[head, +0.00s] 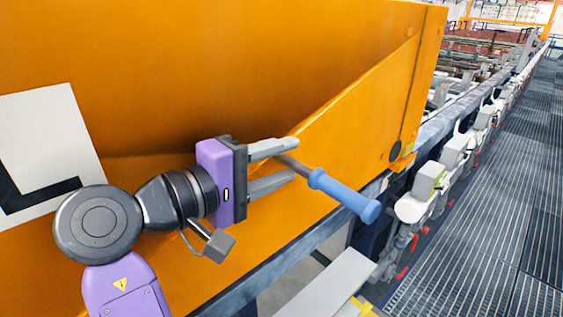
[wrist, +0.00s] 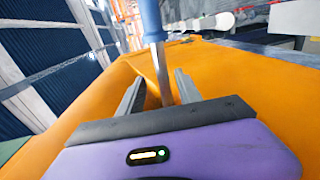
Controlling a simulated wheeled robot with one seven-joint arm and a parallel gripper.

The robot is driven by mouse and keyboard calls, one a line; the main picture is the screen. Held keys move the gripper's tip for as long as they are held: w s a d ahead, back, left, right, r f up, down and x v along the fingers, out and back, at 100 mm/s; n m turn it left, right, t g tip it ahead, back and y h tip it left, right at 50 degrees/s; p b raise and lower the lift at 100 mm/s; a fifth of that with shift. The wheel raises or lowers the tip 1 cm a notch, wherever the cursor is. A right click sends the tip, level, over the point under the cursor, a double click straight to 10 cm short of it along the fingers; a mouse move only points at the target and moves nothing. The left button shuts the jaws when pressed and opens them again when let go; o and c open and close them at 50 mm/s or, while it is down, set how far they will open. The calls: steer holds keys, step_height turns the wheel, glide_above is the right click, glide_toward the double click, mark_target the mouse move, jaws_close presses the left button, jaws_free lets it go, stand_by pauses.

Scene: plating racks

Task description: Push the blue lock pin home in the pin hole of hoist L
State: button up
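The blue lock pin (head: 345,195) has a thick blue handle and a thin grey shaft. In the head view it slants from near my fingers down to the right, in front of the orange hoist (head: 330,140). My gripper (head: 283,160) is open, one finger on either side of the shaft. In the wrist view the shaft of the lock pin (wrist: 153,22) runs between the fingers of my gripper (wrist: 158,78), with orange showing in the gaps. The shaft's far end is hidden, so I cannot tell whether it sits in a hole. A white L sign (head: 50,150) is on the hoist.
A dark round spot (head: 396,151) is near the hoist's right end. White-topped fittings (head: 417,205) and pipes line the rack at the right. A grated walkway (head: 500,200) beyond them is clear. A grey beam (head: 325,285) lies below the pin.

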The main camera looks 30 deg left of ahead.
steer(key=shift+f, duration=0.1)
steer(key=shift+s, duration=0.1)
steer(key=shift+s+a, duration=0.2)
steer(key=shift+s, duration=0.1)
steer(key=b+v, duration=0.2)
steer(key=v, duration=0.5)
steer(key=shift+b, duration=0.3)
